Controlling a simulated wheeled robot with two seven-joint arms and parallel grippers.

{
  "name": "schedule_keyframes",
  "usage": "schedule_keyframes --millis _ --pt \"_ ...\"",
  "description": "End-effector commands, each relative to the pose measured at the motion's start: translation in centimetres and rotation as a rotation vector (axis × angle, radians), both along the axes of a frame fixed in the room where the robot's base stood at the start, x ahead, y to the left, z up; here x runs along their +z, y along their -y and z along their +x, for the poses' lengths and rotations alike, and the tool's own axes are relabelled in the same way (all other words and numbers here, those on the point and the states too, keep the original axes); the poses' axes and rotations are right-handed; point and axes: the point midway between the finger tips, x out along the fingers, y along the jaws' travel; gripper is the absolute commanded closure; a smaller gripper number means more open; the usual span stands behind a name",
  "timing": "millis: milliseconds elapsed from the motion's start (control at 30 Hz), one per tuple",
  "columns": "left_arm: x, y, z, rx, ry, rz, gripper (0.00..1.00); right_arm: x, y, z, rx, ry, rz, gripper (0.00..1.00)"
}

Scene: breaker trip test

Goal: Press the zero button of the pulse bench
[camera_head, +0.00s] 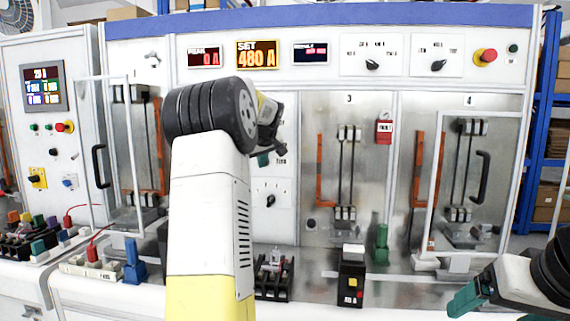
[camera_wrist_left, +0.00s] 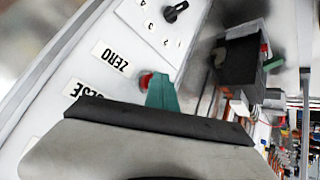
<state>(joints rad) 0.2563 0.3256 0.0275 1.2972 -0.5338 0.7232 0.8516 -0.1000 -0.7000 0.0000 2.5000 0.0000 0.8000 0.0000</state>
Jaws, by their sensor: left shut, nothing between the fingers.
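The pulse bench (camera_head: 430,60) stands across the head view, its displays reading 0 A and SET 480 A. My left arm covers part of its front. My left gripper (camera_head: 263,160) is at the middle panel, shut and empty. In the left wrist view its teal fingertips (camera_wrist_left: 162,95) are close beside a red button (camera_wrist_left: 147,80); I cannot tell whether they touch. The ZERO label (camera_wrist_left: 110,58) is left of that button, and a partly covered RESE label (camera_wrist_left: 82,88) lies below it. My right gripper (camera_head: 495,310) is at the lower right, fingers apart and away from the bench.
A rotary knob (camera_wrist_left: 176,12) sits on the same panel. Clear doors with black handles (camera_head: 481,178) stand in front of the bays. A small black box with buttons (camera_head: 352,280) and a green post (camera_head: 381,245) stand on the front ledge.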

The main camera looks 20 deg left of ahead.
Motion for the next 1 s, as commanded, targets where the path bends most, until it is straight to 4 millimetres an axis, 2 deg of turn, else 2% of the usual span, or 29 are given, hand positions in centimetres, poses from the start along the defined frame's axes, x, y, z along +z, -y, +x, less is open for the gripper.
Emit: schedule_keyframes --millis 300,667,1000 --pt "0.0 0.4 -1.5 0.000 0.000 0.000 1.00 0.0 0.0 0.0 0.000 0.000 0.000 0.15" --pt "0.0 0.4 -1.8 0.000 0.000 0.000 1.00 0.0 0.0 0.0 0.000 0.000 0.000 0.15" --pt "0.1 1.1 -4.7 0.000 0.000 0.000 1.00 0.0 0.0 0.0 0.000 0.000 0.000 0.15"
